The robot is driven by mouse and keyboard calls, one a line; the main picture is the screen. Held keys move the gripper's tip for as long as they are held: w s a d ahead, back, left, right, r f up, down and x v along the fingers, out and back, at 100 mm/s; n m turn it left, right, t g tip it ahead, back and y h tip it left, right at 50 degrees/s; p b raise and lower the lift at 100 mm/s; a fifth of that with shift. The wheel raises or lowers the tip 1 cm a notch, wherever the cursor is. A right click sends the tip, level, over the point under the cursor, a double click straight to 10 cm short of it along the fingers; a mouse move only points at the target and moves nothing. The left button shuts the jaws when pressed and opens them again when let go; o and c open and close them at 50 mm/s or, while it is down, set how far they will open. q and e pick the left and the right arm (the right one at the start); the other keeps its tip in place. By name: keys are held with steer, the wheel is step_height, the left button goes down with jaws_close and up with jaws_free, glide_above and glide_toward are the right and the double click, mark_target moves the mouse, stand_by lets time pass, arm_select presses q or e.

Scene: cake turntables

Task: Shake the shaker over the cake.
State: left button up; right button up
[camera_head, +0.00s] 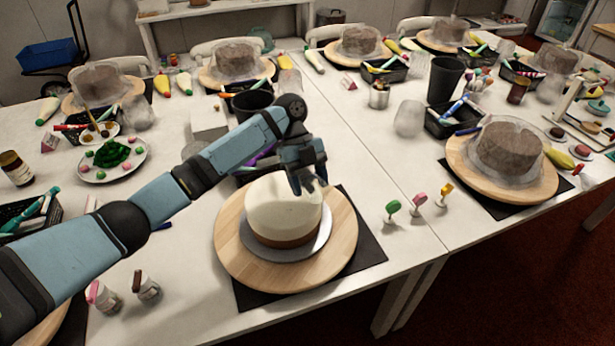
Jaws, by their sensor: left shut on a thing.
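A round cake (284,204), white on top and brown at its lower edge, sits on a silver board (284,251). The board lies on a wooden turntable (232,256) on a black mat (367,248). My left gripper (309,189) points down over the right part of the cake's top. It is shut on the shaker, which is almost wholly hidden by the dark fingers. Two small shakers, one with a pink top (105,297) and one with a brown top (147,288), stand on the table at the lower left. My right gripper is not in view.
Behind my arm stand a dark cup (251,100) and a box. Three small coloured picks, one of them green (392,208), stand right of the mat. A plate with green icing (110,155) is at the left. Several covered cakes stand farther back. The table's front edge is close.

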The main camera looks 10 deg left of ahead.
arm_select(q)
steer(key=shift+w+a+f, duration=0.1)
steer(key=shift+w+a, duration=0.2)
steer(key=shift+w, duration=0.1)
steer(key=shift+r+g+h+p, duration=0.2)
steer(key=shift+g+h+p, duration=0.1)
steer(key=shift+g+h, duration=0.1)
steer(key=shift+s+d+r+p, duration=0.2)
steer(key=shift+s+r+p, duration=0.05)
steer(key=shift+p, duration=0.25)
steer(key=shift+w+a+f+b, duration=0.1)
steer(key=shift+f+b, duration=0.15)
steer(key=shift+b, duration=0.05)
steer(key=shift+w+a, duration=0.1)
steer(key=shift+w+r+g+h, duration=0.1)
steer(key=shift+r+g+h, duration=0.05)
steer(key=shift+g+h, duration=0.15)
